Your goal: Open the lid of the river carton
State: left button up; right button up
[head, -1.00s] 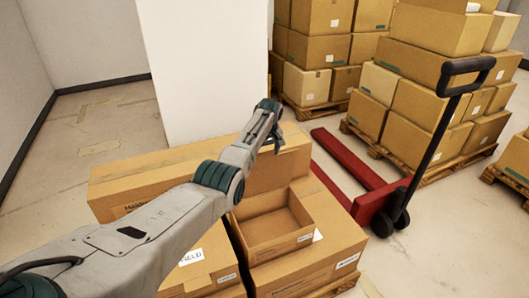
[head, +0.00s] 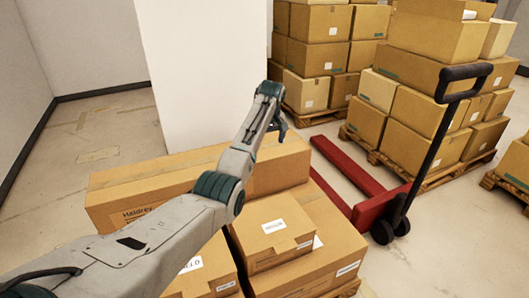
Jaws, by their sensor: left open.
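A small brown carton (head: 268,240) sits on top of the front stack, with its top lid (head: 270,222) lying flat and shut. A white label is on the lid and another on its front side. The print is too small to read, so I cannot tell for sure that this is the river carton. My left gripper (head: 279,130) is open and empty, above and behind this carton, over the far end of the long box, and apart from the lid. My right gripper is not in view.
A long carton (head: 125,205) lies behind the small one, partly hidden by my left arm. A larger carton (head: 335,254) lies below right, a labelled carton (head: 205,279) at left. A red pallet jack (head: 385,207) and loaded pallets (head: 430,125) stand beyond; a white pillar (head: 205,70) is behind.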

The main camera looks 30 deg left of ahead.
pick_arm(q)
jog(key=shift+v, duration=0.9)
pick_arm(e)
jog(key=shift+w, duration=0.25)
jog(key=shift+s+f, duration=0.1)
